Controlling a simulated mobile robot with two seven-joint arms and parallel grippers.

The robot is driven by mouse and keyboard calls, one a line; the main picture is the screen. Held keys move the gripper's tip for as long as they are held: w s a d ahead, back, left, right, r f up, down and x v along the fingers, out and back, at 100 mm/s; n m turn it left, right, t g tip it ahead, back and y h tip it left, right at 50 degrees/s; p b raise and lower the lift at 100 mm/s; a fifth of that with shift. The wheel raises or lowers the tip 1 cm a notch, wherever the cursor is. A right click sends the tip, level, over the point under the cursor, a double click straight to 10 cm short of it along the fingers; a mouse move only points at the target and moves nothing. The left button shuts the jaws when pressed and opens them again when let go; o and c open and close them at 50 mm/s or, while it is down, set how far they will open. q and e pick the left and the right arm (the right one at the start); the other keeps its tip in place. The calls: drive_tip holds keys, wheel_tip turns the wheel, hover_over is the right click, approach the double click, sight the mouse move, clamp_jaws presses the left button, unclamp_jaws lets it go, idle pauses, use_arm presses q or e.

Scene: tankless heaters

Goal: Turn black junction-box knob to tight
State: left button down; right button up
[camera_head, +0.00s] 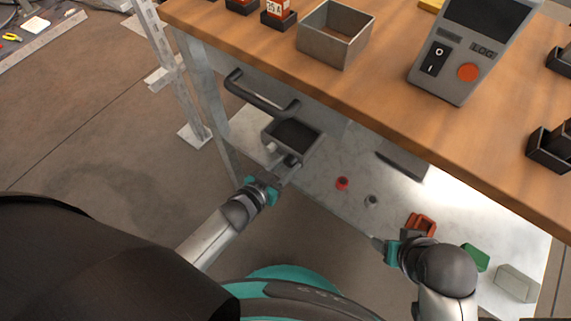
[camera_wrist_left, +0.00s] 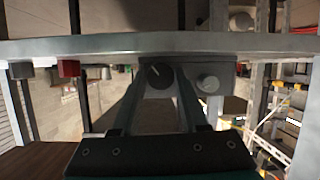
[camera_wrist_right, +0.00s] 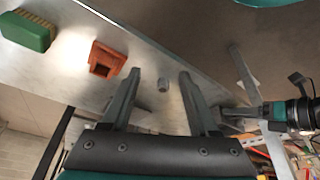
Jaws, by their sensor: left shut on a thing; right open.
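The grey junction box (camera_head: 318,146) sits at the left end of the lower shelf, below the bench top. In the left wrist view its face (camera_wrist_left: 186,70) carries the round black knob (camera_wrist_left: 159,74) with a white pointer line tilted to the upper left. A lighter grey knob (camera_wrist_left: 208,83) sits to its right. My left gripper (camera_head: 287,172) reaches the box front; in its wrist view the fingers (camera_wrist_left: 160,90) close on both sides of the black knob. My right gripper (camera_head: 377,243) is open and empty by the shelf's front edge; its spread fingers also show in its wrist view (camera_wrist_right: 160,76).
The lower shelf (camera_head: 320,195) holds a red part (camera_head: 342,183), a small grey part (camera_head: 371,201), an orange part (camera_head: 421,223) and a green brush (camera_head: 475,257). A dark handle (camera_head: 262,97) sticks out above the box. The wooden bench top (camera_head: 385,95) overhangs the shelf.

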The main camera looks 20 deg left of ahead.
use_arm(q)
drive_tip(key=shift+d+f+m+y, duration=0.1)
drive_tip(key=shift+m+y, duration=0.2)
drive_tip(key=shift+m, duration=0.2)
drive_tip(key=shift+s+m+b, duration=0.1)
drive_tip(key=shift+m+b, duration=0.2)
drive_tip(key=shift+b, duration=0.05)
drive_tip(key=shift+m+t+y+b, duration=0.5)
drive_tip(key=shift+m+y+b, duration=0.15)
drive_tip(key=shift+m, duration=0.25)
drive_tip(key=shift+m+y+b, duration=0.25)
drive_tip(key=shift+m+b, duration=0.05)
drive_tip(key=shift+m, duration=0.2)
use_arm(e)
drive_tip(key=shift+w+a+r+t+y, duration=0.15)
drive_tip(key=shift+w+a+r+t, duration=0.2)
drive_tip(key=shift+r, duration=0.15)
drive_tip(key=shift+w+a+r+t+y, duration=0.1)
drive_tip(key=shift+w+a+r+t, duration=0.15)
drive_tip(key=shift+r+t, duration=0.25)
drive_tip(key=shift+w+a+r+t+y, duration=0.15)
drive_tip(key=shift+w+a+r+t, duration=0.15)
drive_tip(key=shift+r, duration=0.25)
use_arm(q)
drive_tip(key=shift+c, duration=2.1)
unclamp_jaws()
drive_tip(key=shift+d, duration=0.1)
